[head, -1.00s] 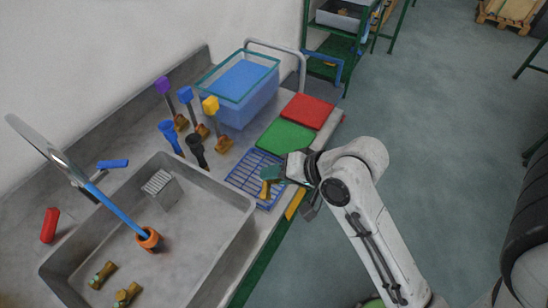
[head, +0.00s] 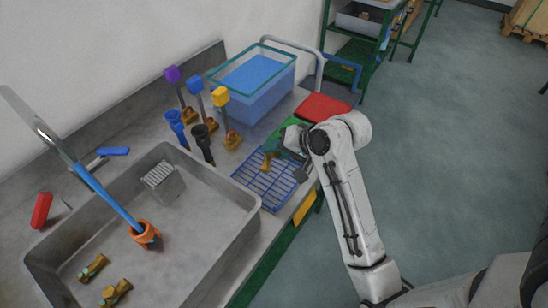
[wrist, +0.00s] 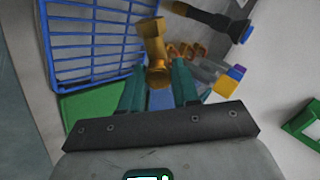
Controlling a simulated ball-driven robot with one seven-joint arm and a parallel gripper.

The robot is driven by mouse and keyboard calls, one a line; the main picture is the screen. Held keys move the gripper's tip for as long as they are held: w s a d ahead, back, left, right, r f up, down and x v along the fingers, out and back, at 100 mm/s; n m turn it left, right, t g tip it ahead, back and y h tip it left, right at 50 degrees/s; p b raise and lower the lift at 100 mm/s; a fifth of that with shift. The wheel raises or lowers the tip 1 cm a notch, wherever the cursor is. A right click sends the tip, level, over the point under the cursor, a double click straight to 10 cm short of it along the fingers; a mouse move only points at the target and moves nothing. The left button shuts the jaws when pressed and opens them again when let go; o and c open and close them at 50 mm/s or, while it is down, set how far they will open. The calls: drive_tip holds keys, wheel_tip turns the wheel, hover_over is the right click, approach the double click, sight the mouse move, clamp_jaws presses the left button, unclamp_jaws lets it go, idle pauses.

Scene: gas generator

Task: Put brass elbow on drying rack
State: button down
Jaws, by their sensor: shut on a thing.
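My gripper (head: 279,148) is shut on a brass elbow (head: 267,161), which also shows between the teal fingers in the wrist view (wrist: 153,48). The elbow hangs in the air by the far end of the blue wire drying rack (head: 262,190). In the wrist view the drying rack (wrist: 95,45) lies left of the elbow, whose outline is close to the rack's right edge. The exact height above the rack cannot be told. Two more brass fittings, one (head: 92,268) and another (head: 115,292), lie in the sink.
The grey sink (head: 235,215) is left of the rack. A green mat (head: 287,128), a red mat (head: 325,107) and a blue-filled tub (head: 255,85) stand behind. Upright brushes and a black bottle-like tool (head: 203,143) stand left of the gripper. Open floor lies right.

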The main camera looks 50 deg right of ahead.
drive_tip(key=f, duration=0.1)
drive_tip(key=w+d+f, duration=0.1)
drive_tip(key=w+f, duration=0.1)
drive_tip(key=shift+d, duration=0.3)
drive_tip(key=shift+f, duration=1.6)
drive_tip(key=c, duration=0.8)
unclamp_jaws()
drive_tip(key=shift+f, duration=0.15)
